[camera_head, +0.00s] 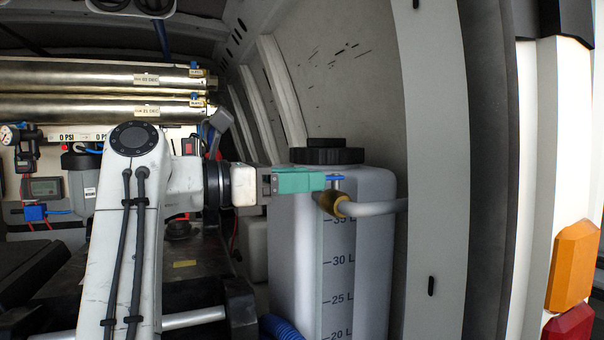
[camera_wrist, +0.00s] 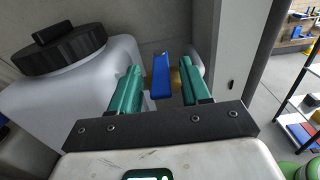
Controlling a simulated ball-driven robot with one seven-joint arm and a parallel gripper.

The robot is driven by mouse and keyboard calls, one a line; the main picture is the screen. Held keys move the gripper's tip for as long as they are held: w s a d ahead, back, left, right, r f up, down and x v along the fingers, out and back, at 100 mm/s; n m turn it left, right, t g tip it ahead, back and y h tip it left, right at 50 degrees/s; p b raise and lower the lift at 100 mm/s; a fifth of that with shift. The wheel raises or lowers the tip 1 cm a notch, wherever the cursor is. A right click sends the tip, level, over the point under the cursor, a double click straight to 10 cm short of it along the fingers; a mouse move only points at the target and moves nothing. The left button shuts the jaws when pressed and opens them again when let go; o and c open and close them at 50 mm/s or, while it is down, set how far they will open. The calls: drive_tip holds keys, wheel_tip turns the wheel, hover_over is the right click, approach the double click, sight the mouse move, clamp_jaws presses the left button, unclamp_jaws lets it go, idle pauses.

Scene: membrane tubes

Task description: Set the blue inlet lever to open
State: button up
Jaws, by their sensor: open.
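The blue inlet lever (camera_head: 336,178) sits on top of a brass valve (camera_head: 340,204) in front of the white tank. In the wrist view the blue lever (camera_wrist: 161,77) lies between the two green fingers of my gripper (camera_wrist: 158,92), with a gap on both sides. The brass valve (camera_wrist: 176,78) is mostly hidden behind the lever there. In the head view my gripper (camera_head: 322,181) comes from the left, its fingers level with the lever. The gripper is open and holds nothing. Contact with the lever cannot be told.
A white tank (camera_head: 370,260) with a black cap (camera_head: 327,152) stands close to my gripper. A grey pipe (camera_head: 378,208) runs from the valve to the wall panel at right. Steel membrane tubes (camera_head: 90,75) lie at the back left. A shelf (camera_wrist: 300,110) stands outside at right.

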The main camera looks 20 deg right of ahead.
drive_tip(key=shift+d, duration=0.3)
drive_tip(key=shift+c, duration=0.5)
clamp_jaws()
